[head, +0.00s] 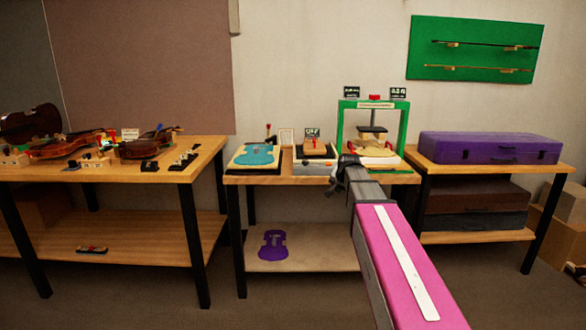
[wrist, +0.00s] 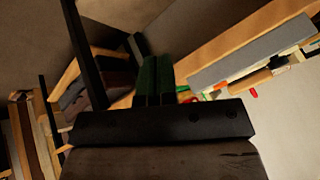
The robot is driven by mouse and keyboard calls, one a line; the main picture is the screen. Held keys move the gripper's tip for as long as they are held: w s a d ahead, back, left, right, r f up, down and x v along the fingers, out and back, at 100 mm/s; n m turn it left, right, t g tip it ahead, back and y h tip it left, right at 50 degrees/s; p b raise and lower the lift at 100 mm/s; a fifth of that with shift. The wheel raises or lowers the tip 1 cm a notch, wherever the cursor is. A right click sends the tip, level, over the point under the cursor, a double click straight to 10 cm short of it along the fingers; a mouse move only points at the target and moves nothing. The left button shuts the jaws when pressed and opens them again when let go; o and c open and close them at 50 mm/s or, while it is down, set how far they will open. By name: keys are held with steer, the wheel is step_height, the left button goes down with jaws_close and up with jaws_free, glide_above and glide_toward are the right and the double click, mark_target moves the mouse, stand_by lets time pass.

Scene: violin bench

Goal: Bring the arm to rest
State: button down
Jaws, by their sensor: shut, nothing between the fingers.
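My arm, with a pink cover and white stripe, reaches from the lower right of the head view toward the middle bench (head: 330,179). My gripper (head: 338,180) is dark and small at its end, in front of the bench's front edge. I cannot tell from the head view whether it touches the bench. In the wrist view my gripper (wrist: 153,75) shows two dark green fingers side by side, shut with nothing between them. The bench appears tilted there.
A green press frame (head: 403,125) stands behind my arm. A blue violin-shaped plate (head: 255,155) lies to its left. A left table (head: 190,170) holds violins. A purple case (head: 490,148) lies on the right rack. Open floor (head: 225,310) lies in front of the benches.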

steer(key=s+f+n+g, duration=0.3)
steer(key=s+f, duration=0.9)
steer(key=s, duration=0.3)
steer(key=s+f+n+g, duration=0.3)
steer(key=s+f+g, duration=0.1)
steer(key=s+f, duration=0.9)
steer(key=shift+s+h, duration=0.4)
steer(key=shift+s, duration=0.55)
steer(key=shift+a, duration=0.1)
